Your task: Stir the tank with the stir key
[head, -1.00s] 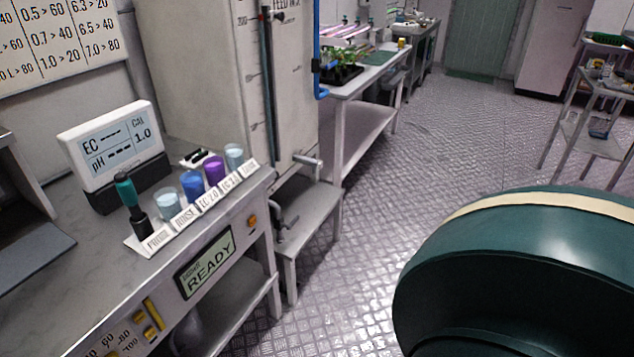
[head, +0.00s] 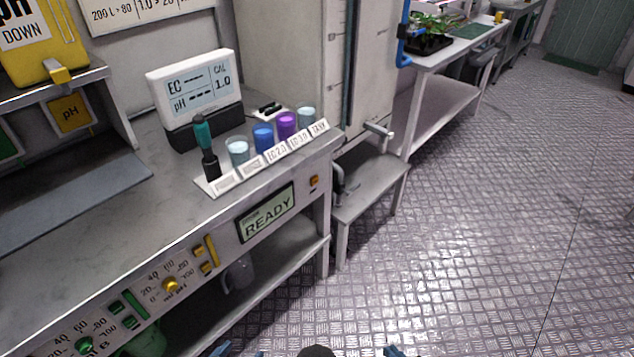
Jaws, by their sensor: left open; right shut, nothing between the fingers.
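The tank (head: 372,60) is the tall pale box with a level scale, standing behind the right end of the bench. A lever tap (head: 378,131) sticks out low on its front. I see no part marked as the stir key. A small orange button (head: 314,181) sits right of the READY display (head: 266,212), and yellow and green keys are beside the dials; their markings are too small to read. My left gripper (head: 221,348) and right gripper (head: 393,350) show only as blue tips at the bottom edge, apart from the bench front. The left is open, the right shut and empty.
The bench (head: 100,215) carries the EC/pH meter (head: 196,85), a green-handled probe (head: 204,145) and several cups in a labelled rack. A grey step stand (head: 370,185) is below the tank. A plant table (head: 440,75) is behind. The metal floor (head: 480,230) at right is clear.

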